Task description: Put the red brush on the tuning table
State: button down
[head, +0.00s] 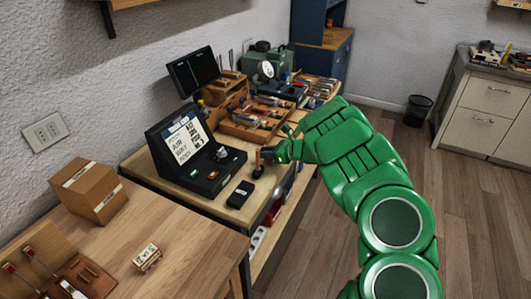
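My gripper (268,154) is at the end of my green arm, low over the right edge of the middle table (222,207), which I take for the tuning table. A small dark upright object (258,172) is just below the fingertips; I cannot tell if they touch it. I cannot pick out a red brush for sure. Thin tools with red ends (31,251) lie on a brown holder at the lower left.
The middle table holds a black case (187,150) with a white card, a flat black box (240,194) and wooden tool trays (255,120). A cardboard box (88,190) stands on the near wooden table (190,245). A grey cabinet (487,110) is at right.

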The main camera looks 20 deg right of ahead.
jog(key=c, duration=0.9)
grip_release()
jog(key=shift+c, duration=0.2)
jog(key=shift+d+r, duration=0.15)
jog(key=shift+r, duration=0.05)
jog(key=v, duration=1.1)
jog(key=shift+s+d+r, duration=0.2)
jog(key=shift+s, duration=0.1)
